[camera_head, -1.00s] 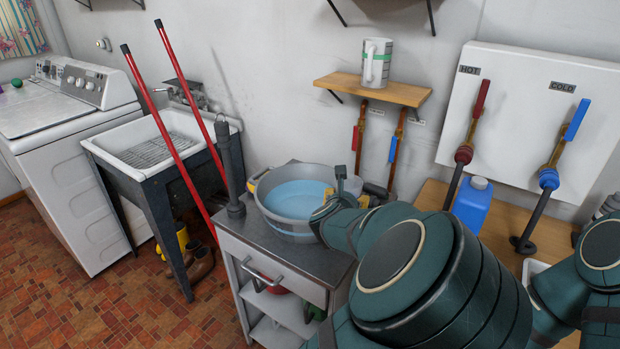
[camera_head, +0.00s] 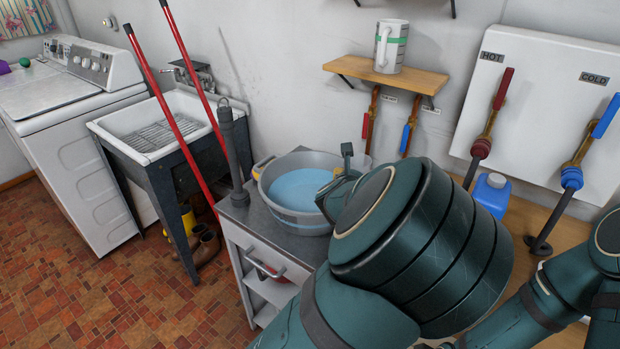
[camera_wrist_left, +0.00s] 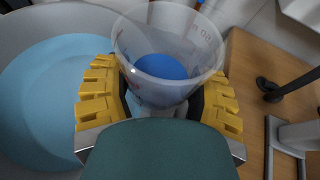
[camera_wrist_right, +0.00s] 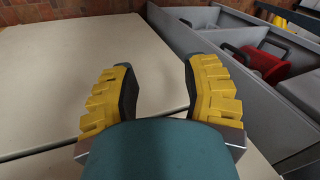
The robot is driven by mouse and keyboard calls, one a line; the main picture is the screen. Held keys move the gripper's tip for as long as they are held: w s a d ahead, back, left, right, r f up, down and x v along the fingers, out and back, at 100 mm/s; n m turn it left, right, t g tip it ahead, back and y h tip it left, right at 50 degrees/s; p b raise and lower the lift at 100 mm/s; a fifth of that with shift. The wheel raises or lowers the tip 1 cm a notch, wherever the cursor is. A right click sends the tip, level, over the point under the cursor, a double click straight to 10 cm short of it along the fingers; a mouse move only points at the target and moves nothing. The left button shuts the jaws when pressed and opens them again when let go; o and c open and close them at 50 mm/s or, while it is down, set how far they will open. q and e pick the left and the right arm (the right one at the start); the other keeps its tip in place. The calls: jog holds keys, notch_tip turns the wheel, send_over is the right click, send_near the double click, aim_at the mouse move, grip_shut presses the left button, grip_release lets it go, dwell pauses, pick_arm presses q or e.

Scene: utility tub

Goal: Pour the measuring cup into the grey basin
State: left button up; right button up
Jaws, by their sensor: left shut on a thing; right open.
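The grey basin (camera_head: 323,222) stands on the small cabinet in the head view and holds light blue water. Its rim also shows at left in the left wrist view (camera_wrist_left: 52,20). The clear measuring cup (camera_wrist_left: 132,48) is between my left gripper's yellow fingers (camera_wrist_left: 160,98), with blue liquid visible inside. The gripper is shut on the cup, beside the basin's right side. In the head view my arm hides most of the gripper, and only a little of the cup (camera_head: 361,161) shows. My right gripper (camera_wrist_right: 157,80) is open and empty above a pale surface.
A white pitcher with a green band (camera_head: 396,52) stands on the wall shelf (camera_head: 422,80). A blue jug (camera_head: 490,194) stands right of the basin, under the hot and cold valves. A dark upright tool (camera_head: 231,150) stands left of the basin. Red poles (camera_head: 162,110) lean by the sink.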

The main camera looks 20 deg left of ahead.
pick_arm(q)
jog(key=shift+w+a+r+n, duration=0.1)
jog(key=shift+a+r+n, duration=0.1)
jog(key=shift+a+n, duration=0.15)
jog(key=shift+a+f+n+h, duration=0.1)
jog(key=shift+a+n+h, duration=0.15)
jog(key=shift+n+h, duration=0.15)
jog(key=shift+w+a+f+n+h+p, duration=0.1)
jog(key=shift+a+n+h+p, duration=0.15)
jog(key=shift+n+h+p, duration=0.1)
jog(key=p, duration=0.2)
jog(key=a+n+p, duration=0.1)
jog(key=p, duration=0.1)
jog(key=shift+f+g+h, duration=0.2)
jog(key=shift+g+h, duration=0.1)
jog(key=shift+h, duration=0.05)
jog(key=shift+w+a+n+h, duration=0.2)
jog(key=shift+a+n+h, duration=0.45)
jog(key=shift+n, duration=0.35)
